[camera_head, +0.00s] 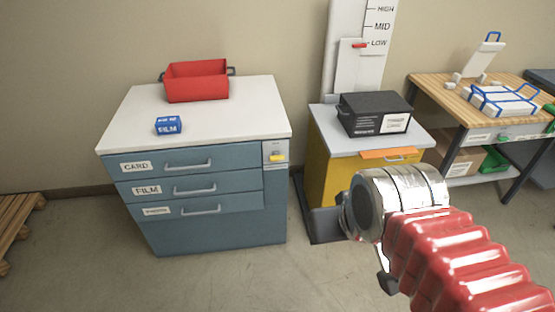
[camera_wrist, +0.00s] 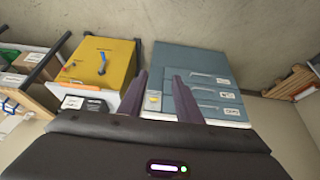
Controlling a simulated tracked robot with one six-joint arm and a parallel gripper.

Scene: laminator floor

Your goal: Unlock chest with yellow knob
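The chest (camera_head: 220,232) is a blue-grey drawer cabinet with a white top, left of centre in the head view. Its drawers carry labels, CARD and FILM among them, and look closed. The yellow knob (camera_head: 277,158) sits on a light plate at the chest's upper right front corner. In the wrist view, the chest (camera_wrist: 195,60) appears upside down, with the yellow knob (camera_wrist: 153,98) between my fingers in the picture. My gripper (camera_wrist: 159,76) is open and empty, apart from the chest. In the head view, my arm hides most of it.
A red bin (camera_head: 197,82) and a blue FILM box (camera_head: 168,125) stand on the chest. Right of it is a yellow cabinet (camera_head: 318,160) with a black box (camera_head: 375,113) on top. A wooden workbench (camera_head: 430,88) stands farther right. Floor before the chest is clear.

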